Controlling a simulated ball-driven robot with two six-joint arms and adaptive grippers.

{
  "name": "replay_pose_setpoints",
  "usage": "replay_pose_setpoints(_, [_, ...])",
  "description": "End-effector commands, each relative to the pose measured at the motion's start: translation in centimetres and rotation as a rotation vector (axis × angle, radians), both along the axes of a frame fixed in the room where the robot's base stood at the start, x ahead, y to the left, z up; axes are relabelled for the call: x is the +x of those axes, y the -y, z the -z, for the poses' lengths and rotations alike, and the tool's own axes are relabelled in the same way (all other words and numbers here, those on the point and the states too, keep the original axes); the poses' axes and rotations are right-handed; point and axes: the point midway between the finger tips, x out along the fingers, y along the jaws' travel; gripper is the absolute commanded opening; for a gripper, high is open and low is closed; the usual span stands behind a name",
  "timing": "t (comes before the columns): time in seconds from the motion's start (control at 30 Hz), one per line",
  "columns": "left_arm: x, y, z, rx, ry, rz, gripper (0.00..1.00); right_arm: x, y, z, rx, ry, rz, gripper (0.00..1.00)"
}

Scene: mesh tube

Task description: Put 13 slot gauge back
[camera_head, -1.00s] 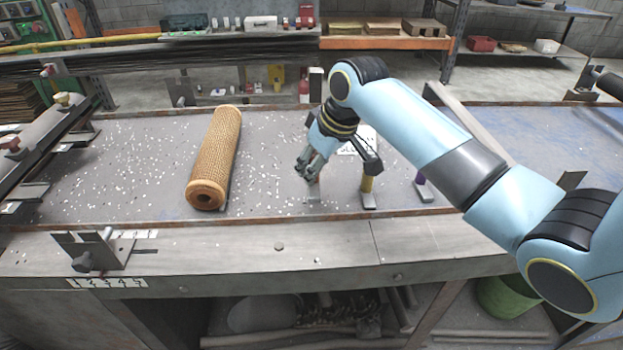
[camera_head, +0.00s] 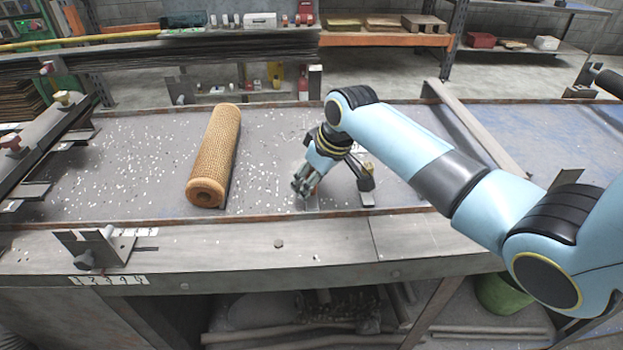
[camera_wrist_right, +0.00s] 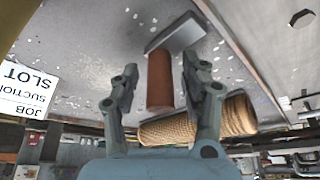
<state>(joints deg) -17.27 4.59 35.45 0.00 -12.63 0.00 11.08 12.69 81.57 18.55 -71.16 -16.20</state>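My right gripper (camera_head: 304,190) is low over the bench, right of the mesh tube. In the right wrist view its two fingers (camera_wrist_right: 160,75) are spread on either side of a slot gauge's red-brown handle (camera_wrist_right: 160,82), with gaps showing at both sides. This gauge's grey plate (camera_wrist_right: 176,34) points away from the gripper. No size number is readable on either gauge. My left gripper is out of view.
The woven mesh tube (camera_head: 215,155) lies on the bench left of my right gripper. A printed sheet reading job, suction, slot (camera_wrist_right: 25,90) shows in the wrist view. A metal bracket (camera_head: 95,248) sits at the front left edge. Small white scraps litter the bench.

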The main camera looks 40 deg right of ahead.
Motion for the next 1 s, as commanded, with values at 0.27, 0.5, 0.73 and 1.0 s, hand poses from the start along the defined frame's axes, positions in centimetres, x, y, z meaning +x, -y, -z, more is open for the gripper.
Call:
replay_pose_setpoints(0.27, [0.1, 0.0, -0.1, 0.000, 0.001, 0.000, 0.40, 0.0, 0.0, -0.2, 0.000, 0.001, 0.000, 0.47])
replay_pose_setpoints(0.5, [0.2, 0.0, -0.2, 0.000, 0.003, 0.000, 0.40, -1.2, 0.4, -3.3, -0.003, 0.003, -0.002, 0.47])
replay_pose_setpoints(0.73, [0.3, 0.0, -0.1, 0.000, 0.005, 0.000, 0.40, -3.1, 0.9, -8.1, -0.003, 0.003, -0.001, 0.47])
replay_pose_setpoints(1.0, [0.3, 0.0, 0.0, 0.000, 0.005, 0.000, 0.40, -4.3, 1.1, -11.1, -0.001, 0.000, 0.000, 0.47])
